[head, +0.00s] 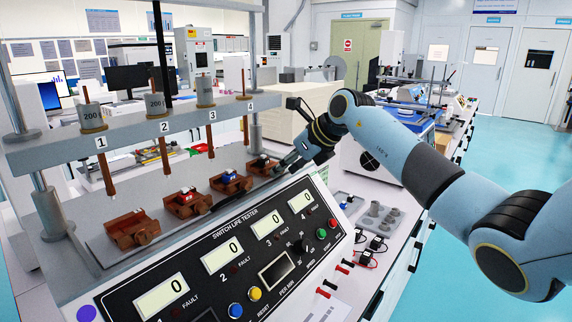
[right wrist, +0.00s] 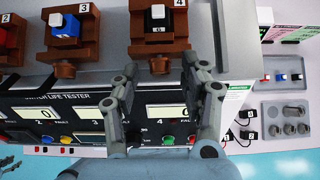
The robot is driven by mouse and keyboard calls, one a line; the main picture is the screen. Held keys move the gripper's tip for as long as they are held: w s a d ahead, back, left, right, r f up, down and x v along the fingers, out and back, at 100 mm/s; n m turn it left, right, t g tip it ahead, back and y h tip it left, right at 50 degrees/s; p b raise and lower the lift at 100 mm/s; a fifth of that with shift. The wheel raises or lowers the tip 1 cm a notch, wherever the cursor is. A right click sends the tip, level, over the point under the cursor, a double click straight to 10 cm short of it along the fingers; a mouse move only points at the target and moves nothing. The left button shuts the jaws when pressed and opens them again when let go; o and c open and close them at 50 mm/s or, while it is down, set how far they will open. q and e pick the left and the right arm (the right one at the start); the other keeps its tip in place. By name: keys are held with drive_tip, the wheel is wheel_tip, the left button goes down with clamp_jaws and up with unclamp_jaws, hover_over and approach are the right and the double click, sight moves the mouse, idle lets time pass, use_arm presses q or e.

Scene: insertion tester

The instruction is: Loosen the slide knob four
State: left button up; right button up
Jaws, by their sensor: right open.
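Slide knob four (right wrist: 160,66) is a small brown knob on the front of the brown slide fixture (right wrist: 136,27) marked 4, which holds a black and white switch (right wrist: 158,14). In the head view, the fixture (head: 261,166) is at the far right of the row and its knob is hard to make out behind my gripper. My right gripper (right wrist: 163,70) is open. Its two fingers point at the fixture, one on each side of the knob, with no clear contact. It also shows in the head view (head: 286,163).
The tester's control panel (head: 213,262) with counters and buttons slopes below the fixtures. Brown fixtures three (right wrist: 72,35) and two stand alongside. Rods with weights hang from the beam (head: 140,128) above. A grey tray (right wrist: 287,119) with metal parts lies to the right.

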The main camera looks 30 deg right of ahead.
drive_tip(key=shift+c, duration=0.7)
clamp_jaws()
drive_tip(key=b, duration=0.1)
drive_tip(key=n+h, duration=0.1)
drive_tip(key=h+b, duration=0.1)
drive_tip(key=shift+a+f+t+b, duration=0.25)
drive_tip(key=shift+t+b, duration=0.1)
drive_tip(key=shift+t, duration=0.05)
drive_tip(key=shift+s+r+n+h+b, duration=0.1)
drive_tip(key=shift+r+n+h+b, duration=0.05)
drive_tip(key=shift+n+h+b, duration=0.3)
drive_tip(key=shift+r, duration=0.1)
drive_tip(key=shift+o, duration=0.7)
unclamp_jaws()
